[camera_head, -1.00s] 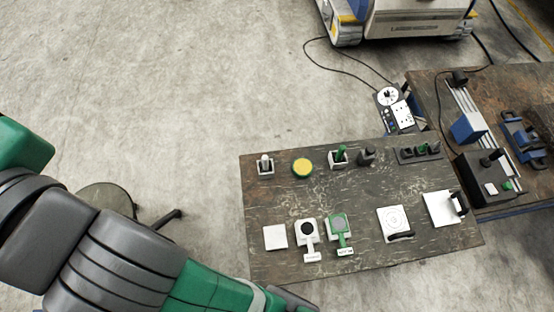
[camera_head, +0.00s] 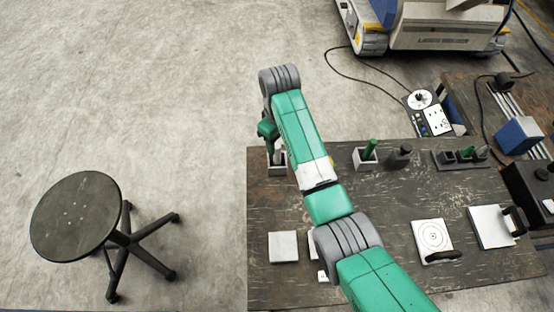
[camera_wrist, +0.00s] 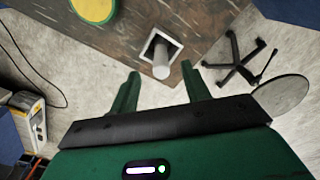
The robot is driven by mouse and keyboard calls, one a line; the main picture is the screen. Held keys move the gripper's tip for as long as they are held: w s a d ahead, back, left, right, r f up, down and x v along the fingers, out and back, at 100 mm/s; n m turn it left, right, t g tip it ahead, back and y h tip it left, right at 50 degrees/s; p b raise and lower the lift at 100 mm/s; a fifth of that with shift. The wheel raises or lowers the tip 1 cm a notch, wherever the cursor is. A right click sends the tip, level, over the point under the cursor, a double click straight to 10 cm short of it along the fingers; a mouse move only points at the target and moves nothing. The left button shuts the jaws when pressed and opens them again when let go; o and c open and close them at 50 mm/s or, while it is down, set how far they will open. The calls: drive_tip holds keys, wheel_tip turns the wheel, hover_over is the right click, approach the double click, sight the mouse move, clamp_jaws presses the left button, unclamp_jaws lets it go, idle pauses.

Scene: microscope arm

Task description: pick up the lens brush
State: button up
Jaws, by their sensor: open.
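A pale grey upright handle (camera_wrist: 161,66), which looks like the lens brush, stands in a white square holder (camera_wrist: 148,48) near the table corner. In the wrist view the handle's end lies between the fingers of my open gripper (camera_wrist: 160,72), with gaps on both sides. I cannot tell how far above it the fingertips are. In the head view my gripper (camera_head: 274,148) is over the same holder (camera_head: 277,170), and my arm hides part of it.
A green handle (camera_head: 370,147) in another white holder and a dark bottle (camera_head: 400,155) stand to the right. White pads (camera_head: 283,247) lie nearer the front. A stool (camera_head: 75,215) stands left of the table.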

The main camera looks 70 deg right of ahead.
sight(277, 153)
drive_tip(key=f, duration=0.3)
drive_tip(key=f+b, duration=0.1)
drive_tip(key=f, duration=0.3)
drive_tip(key=shift+w, duration=0.2)
clamp_jaws()
